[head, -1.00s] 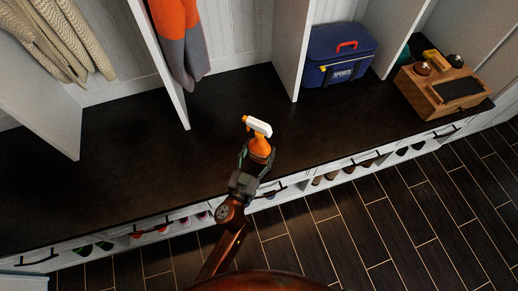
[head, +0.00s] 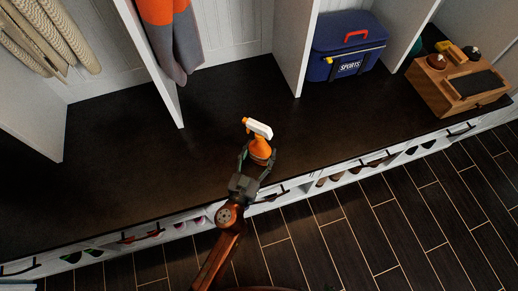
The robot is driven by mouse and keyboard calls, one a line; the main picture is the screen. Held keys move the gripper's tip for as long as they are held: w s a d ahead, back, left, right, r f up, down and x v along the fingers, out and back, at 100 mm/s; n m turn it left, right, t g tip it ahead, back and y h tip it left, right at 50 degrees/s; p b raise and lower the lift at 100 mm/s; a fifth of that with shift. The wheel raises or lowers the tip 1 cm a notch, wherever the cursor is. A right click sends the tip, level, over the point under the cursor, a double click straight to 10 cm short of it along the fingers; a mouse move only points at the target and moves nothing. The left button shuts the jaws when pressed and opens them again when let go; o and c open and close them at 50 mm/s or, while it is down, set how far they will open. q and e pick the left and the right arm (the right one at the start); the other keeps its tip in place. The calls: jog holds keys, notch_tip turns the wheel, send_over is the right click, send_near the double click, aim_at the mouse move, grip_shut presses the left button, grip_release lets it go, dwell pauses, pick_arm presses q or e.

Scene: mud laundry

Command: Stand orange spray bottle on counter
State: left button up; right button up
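An orange spray bottle (head: 260,149) with a white and orange spray head (head: 258,129) is in the middle of the head view, over the dark counter (head: 140,150) near its front edge. It looks roughly upright, with its head tipped toward the upper left of the picture.
White dividers (head: 296,60) stand on the counter behind. A blue sports cooler (head: 346,50) and a wooden caddy (head: 455,82) are at the right. Clothes hang at the back left. Shoe cubbies run below the front edge. Counter left of the bottle is clear.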

pick_arm(q)
jog(key=shift+r, duration=0.2)
jog(key=shift+f, duration=0.15)
jog(key=o, duration=1.2)
jog(key=shift+f, duration=0.15)
jog(key=o, duration=0.5)
